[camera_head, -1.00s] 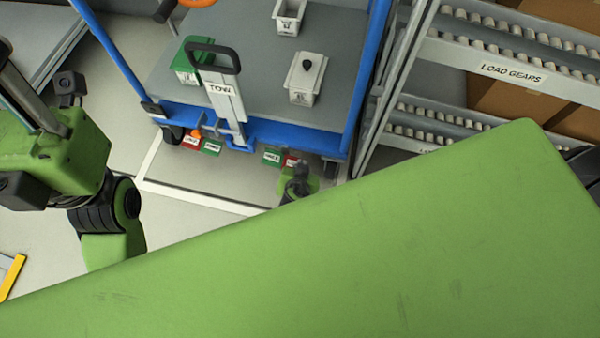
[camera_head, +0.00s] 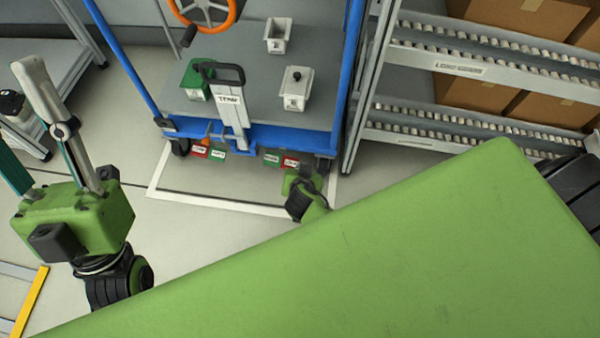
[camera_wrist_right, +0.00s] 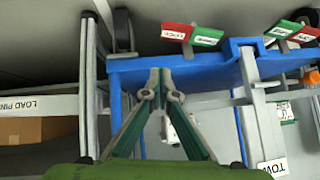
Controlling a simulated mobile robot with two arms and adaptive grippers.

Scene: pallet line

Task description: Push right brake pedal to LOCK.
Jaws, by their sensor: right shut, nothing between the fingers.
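The blue-framed cart (camera_head: 262,133) stands with its TOW handle (camera_head: 232,103) facing me. A green tag (camera_head: 271,158) and a red tag (camera_head: 290,162) hang under its right front. The same red tag (camera_wrist_right: 177,31) and green tag (camera_wrist_right: 207,37) show in the right wrist view, which is upside down. My right gripper (camera_wrist_right: 160,76) is shut and empty at the cart's blue edge. In the head view my right gripper (camera_head: 304,178) is just beside the red tag, its tips hidden. My left gripper (camera_head: 28,120) is raised at far left, fingers apart, partly cut off.
The left tag pair (camera_head: 208,152) hangs beneath an orange lever (camera_head: 206,130). Bins (camera_head: 295,90) and an orange steering wheel (camera_head: 205,14) are on or above the cart. A roller rack (camera_head: 440,125) stands close at right. My green arm link covers the lower right.

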